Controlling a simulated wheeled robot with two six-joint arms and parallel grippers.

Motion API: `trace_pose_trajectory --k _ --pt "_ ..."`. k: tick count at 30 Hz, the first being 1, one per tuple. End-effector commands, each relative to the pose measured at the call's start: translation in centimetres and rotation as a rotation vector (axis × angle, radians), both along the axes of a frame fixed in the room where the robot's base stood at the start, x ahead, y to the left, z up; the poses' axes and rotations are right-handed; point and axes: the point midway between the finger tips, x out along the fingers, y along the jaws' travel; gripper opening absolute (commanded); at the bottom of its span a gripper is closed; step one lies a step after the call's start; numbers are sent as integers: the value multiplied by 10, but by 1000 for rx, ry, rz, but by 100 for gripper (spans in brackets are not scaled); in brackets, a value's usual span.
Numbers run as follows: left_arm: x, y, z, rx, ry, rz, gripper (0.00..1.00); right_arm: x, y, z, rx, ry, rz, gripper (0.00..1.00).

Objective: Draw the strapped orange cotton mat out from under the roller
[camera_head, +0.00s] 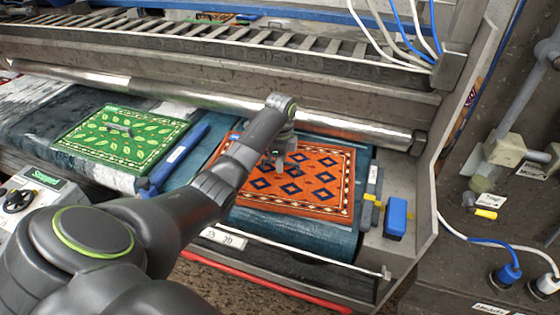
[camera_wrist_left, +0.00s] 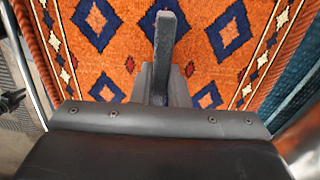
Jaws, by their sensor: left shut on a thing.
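The orange mat (camera_head: 325,185), with navy diamonds and a patterned border, lies flat on the blue-grey bed. Its far edge is close to the long metal roller (camera_head: 350,131); I cannot tell whether any of it is under the roller. My left gripper (camera_head: 281,160) is over the mat's middle, pointing down, and is shut on the mat's strap, which the gripper largely hides. In the left wrist view the gripper (camera_wrist_left: 164,60) shows as a dark upright shape over the orange mat (camera_wrist_left: 115,60). My forearm covers the mat's left side. My right gripper is not in view.
A green leaf-patterned mat (camera_head: 120,140) lies on the left bed. A blue bar (camera_head: 182,155) separates the beds. A blue block (camera_head: 396,217) stands at the right, near the metal side wall. A front rail (camera_head: 300,250) runs along the near edge.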

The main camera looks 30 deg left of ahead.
Motion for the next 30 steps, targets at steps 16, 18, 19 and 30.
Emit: trace_pose_trajectory --k 16,18,19,30 --pt "1 0 3 1 -6 0 40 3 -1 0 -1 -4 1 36" --pt "2 1 7 2 -8 0 40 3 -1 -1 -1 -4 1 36" --pt "2 1 11 2 -9 0 40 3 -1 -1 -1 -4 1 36" --pt "2 0 93 2 -7 -1 40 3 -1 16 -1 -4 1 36"
